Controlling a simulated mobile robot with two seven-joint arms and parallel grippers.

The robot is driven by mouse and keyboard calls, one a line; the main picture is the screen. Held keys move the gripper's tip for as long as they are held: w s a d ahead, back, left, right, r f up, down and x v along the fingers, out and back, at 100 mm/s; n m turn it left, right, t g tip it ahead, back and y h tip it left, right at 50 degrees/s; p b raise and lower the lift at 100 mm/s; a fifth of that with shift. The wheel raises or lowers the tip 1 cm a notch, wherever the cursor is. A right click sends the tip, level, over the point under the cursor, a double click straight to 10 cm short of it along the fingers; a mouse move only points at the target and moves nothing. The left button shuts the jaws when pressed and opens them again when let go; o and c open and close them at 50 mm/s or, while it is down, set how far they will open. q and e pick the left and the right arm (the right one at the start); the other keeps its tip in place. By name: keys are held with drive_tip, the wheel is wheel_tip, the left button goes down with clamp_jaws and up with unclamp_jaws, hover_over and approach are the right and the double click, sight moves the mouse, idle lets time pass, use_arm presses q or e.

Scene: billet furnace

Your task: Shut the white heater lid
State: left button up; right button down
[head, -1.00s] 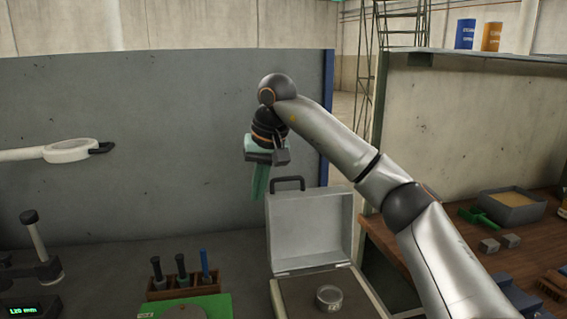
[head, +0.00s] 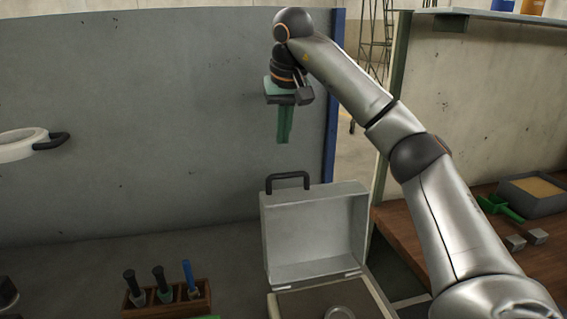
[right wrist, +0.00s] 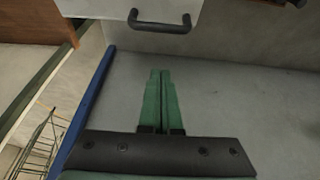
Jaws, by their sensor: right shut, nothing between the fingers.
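The white heater lid (head: 312,240) stands open and upright at the back of its box (head: 372,290). Its dark handle (head: 288,176) is on the top edge. A round metal piece (head: 340,312) sits in the box, cut off by the frame's bottom. My right gripper (head: 283,140) has shut green fingers pointing down, above the handle in the head view and apart from it. In the right wrist view the fingers (right wrist: 161,72) are empty, and the handle (right wrist: 160,22) and part of the lid show beyond their tips. My left gripper is not in view.
A grey panel (head: 130,120) stands behind, with a blue post (head: 333,150) at its right end. A wooden rack (head: 167,302) with several handled tools is left of the box. A wooden bench with a sand tray (head: 535,195) and green scoop (head: 497,205) lies at right.

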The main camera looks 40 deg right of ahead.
drive_tip(key=shift+s+a+f, duration=0.1)
drive_tip(key=shift+s+f, duration=0.1)
drive_tip(key=shift+f, duration=1.75)
drive_tip(key=shift+s+a+f, duration=0.1)
drive_tip(key=shift+s+f, duration=0.1)
drive_tip(key=shift+f, duration=1.75)
